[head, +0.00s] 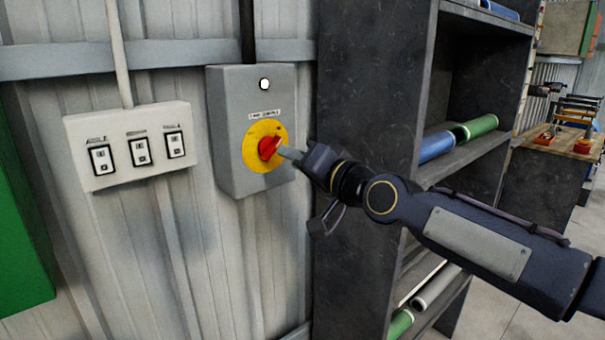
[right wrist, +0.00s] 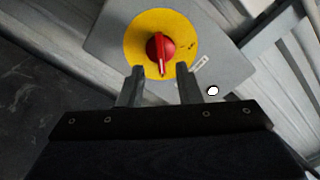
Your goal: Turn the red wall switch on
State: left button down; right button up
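The red wall switch (head: 268,148) is a red rotary knob on a yellow round plate (head: 256,160), set on a grey box (head: 233,92) on the wall. In the head view the knob looks tilted. My right gripper (head: 285,153) reaches it from the right, its fingertips close to the knob. In the right wrist view the red knob (right wrist: 160,52) shows just beyond and between the two fingertips (right wrist: 160,72), which are apart with nothing between them. Whether they touch the knob I cannot tell. My left gripper is not in view.
A white panel (head: 127,125) with three small switches is left of the grey box. A dark shelf unit (head: 368,120) with rolls, including a green roll (head: 478,126) and a blue roll (head: 437,146), stands at the right. A green object (head: 22,225) is at the left edge.

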jog(key=shift+b+v, duration=0.6)
jog(key=shift+v, duration=0.6)
jog(key=s+d+f+g+h+p, duration=0.2)
jog(key=s+d+f, duration=0.3)
jog(key=s+f, duration=0.3)
jog(key=s+d+f+g+h+p, duration=0.2)
jog(key=s+f, duration=0.6)
jog(key=s, duration=0.4)
jog(key=s+d+f+g+h+p, duration=0.2)
jog(key=s+d+f+g+p, duration=0.1)
jog(key=s+d+f, duration=0.5)
jog(key=s+g, duration=0.1)
jog(key=s, duration=0.2)
jog(key=shift+d+f+g+h+p, duration=0.25)
jog(key=shift+g+h+p, duration=0.05)
jog(key=shift+g+h, duration=0.1)
jog(key=shift+s, duration=0.1)
